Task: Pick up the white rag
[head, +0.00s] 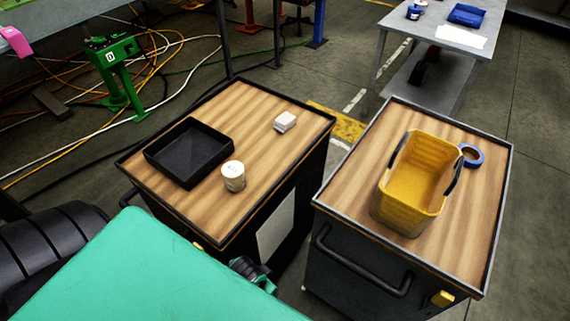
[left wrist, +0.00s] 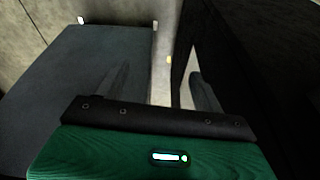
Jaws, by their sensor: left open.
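My left gripper's fingers do not show in the head view. My right gripper is in neither view.
A black tray (head: 155,174) and a white can (head: 233,176) share the left cart. The right cart holds a yellow basket (head: 388,212) and blue tape (head: 480,154). A grey table (head: 400,24) behind bears a white sheet (head: 461,37) and blue cloth (head: 467,15). Carts have raised rims.

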